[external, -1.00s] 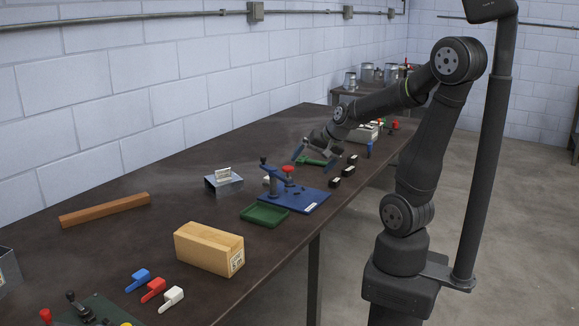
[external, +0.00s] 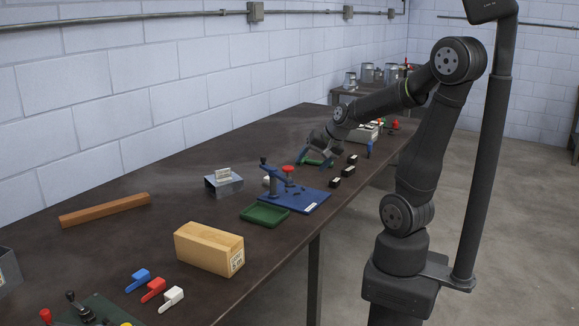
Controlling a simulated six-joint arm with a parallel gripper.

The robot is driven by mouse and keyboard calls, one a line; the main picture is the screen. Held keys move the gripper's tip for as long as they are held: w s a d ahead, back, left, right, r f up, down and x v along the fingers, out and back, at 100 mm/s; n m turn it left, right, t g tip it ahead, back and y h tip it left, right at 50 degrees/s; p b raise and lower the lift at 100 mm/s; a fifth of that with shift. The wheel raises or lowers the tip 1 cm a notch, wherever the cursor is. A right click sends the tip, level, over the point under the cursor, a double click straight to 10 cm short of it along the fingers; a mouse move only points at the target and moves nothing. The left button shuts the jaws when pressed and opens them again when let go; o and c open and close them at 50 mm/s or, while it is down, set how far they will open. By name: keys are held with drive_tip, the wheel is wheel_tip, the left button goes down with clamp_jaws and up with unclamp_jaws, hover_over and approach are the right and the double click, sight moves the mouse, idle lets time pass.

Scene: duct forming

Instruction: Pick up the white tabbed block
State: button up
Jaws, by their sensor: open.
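A small white piece with a narrow tab (external: 172,297) lies on the table at the front, beside a red piece (external: 153,289) and a blue piece (external: 138,279) of like shape. My gripper (external: 314,163) is open, with blue fingers pointing down over a green tray at the far part of the table. It is well apart from both white things. Whether anything lies between the fingers is too small to tell.
A blue fixture (external: 294,199) with a red knob and a green tray (external: 265,215) stand mid-table. A cardboard box (external: 209,248) is near the front edge, and a brown bar (external: 105,209) lies left. Several black blocks (external: 335,183) line the right edge. Bare table lies between bar and box.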

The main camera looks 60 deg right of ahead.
drive_tip(key=shift+c, duration=1.4)
